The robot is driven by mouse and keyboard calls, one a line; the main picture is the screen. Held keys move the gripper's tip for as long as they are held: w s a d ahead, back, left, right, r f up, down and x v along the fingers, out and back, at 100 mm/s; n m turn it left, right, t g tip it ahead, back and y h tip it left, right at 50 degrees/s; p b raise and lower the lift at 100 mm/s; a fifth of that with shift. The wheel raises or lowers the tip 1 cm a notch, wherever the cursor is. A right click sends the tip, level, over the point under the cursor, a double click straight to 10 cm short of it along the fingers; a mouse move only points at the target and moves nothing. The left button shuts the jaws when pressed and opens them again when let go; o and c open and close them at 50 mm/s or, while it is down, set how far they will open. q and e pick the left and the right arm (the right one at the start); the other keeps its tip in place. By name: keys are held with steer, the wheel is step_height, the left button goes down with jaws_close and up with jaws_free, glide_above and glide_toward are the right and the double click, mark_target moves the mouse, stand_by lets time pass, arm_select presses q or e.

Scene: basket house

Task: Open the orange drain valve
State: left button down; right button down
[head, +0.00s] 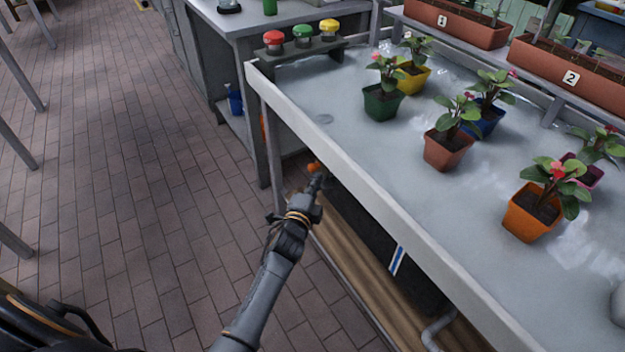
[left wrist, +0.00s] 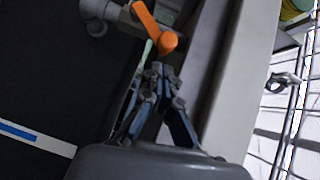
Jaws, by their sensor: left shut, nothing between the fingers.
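The orange drain valve handle (head: 312,167) shows small at the table's front edge, below the rim, just beyond my left gripper (head: 317,184). In the left wrist view the orange handle (left wrist: 150,23) lies slanted, with a rounded end towards me, beside a grey pipe fitting (left wrist: 103,10). My left gripper (left wrist: 161,72) is shut and empty, its fingertips just short of the rounded end. They look close to it; I cannot tell whether they touch. My right gripper is not in view.
The grey water table (head: 330,135) holds several potted plants, and its front rim (head: 350,190) runs beside my left arm. A dark tank (head: 365,235) with a blue-and-white mark sits under it. Red, green and yellow buttons (head: 303,35) stand at the far end.

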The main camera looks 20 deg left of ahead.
arm_select(q)
steer(key=shift+w+a+f, duration=0.1)
steer(key=shift+w+a, duration=0.5)
steer(key=shift+a, duration=0.1)
